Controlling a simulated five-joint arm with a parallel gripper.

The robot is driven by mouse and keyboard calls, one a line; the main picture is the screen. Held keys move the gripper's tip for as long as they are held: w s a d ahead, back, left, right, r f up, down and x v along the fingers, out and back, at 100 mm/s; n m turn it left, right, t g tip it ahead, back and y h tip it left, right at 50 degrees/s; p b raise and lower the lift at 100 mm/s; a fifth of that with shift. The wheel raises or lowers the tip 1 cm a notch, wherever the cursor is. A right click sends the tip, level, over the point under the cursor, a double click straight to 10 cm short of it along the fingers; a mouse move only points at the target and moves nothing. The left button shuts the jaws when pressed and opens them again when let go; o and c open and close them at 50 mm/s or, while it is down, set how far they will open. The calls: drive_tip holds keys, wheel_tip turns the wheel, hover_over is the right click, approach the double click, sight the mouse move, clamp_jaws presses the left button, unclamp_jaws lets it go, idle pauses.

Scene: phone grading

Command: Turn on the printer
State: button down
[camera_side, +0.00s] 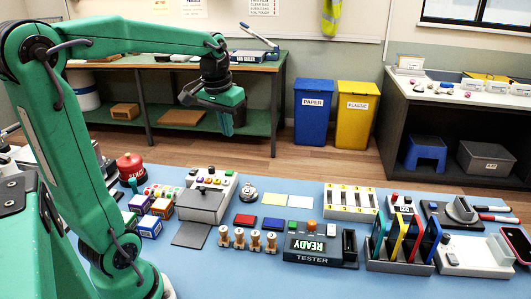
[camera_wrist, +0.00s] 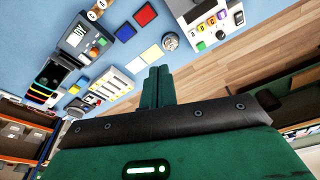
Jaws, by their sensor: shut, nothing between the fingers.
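My gripper (camera_side: 226,130) hangs shut and empty, high above the back of the blue table in the side view. Its closed fingers (camera_wrist: 158,75) point away from the palm in the wrist view. No device is clearly marked as a printer. I cannot tell which of these, if either, is the printer.
A tester reading READY (camera_side: 311,244), wooden pegs (camera_side: 239,238), colored plates (camera_side: 400,240) and a white slotted rack (camera_side: 351,201) crowd the table.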

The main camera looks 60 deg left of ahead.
drive_tip(key=w+a+f+n+g, duration=0.2)
drive_tip(key=a+f+n, duration=0.1)
drive_tip(key=a, duration=1)
drive_tip(key=n+g+h, duration=0.1)
drive_tip(key=n+h, duration=0.1)
hover_over(193, 172)
drive_tip(key=w+a, duration=0.1)
drive_tip(key=a, duration=0.1)
wheel_tip(193, 172, down, 6)
drive_tip(key=shift+w+r, duration=0.15)
drive_tip(key=shift+r, duration=0.1)
drive_tip(key=shift+d+f, duration=0.1)
drive_tip(key=shift+f, duration=0.05)
drive_tip(key=f, duration=0.4)
drive_tip(key=s+d+f, duration=0.1)
drive_tip(key=f, duration=0.8)
drive_tip(key=shift+s+d+f, duration=0.2)
drive_tip(key=shift+f, duration=0.1)
drive_tip(key=shift+s+d+f, duration=0.1)
drive_tip(key=shift+d+f, duration=0.05)
drive_tip(key=shift+f, duration=0.3)
drive_tip(key=shift+w+a, duration=0.2)
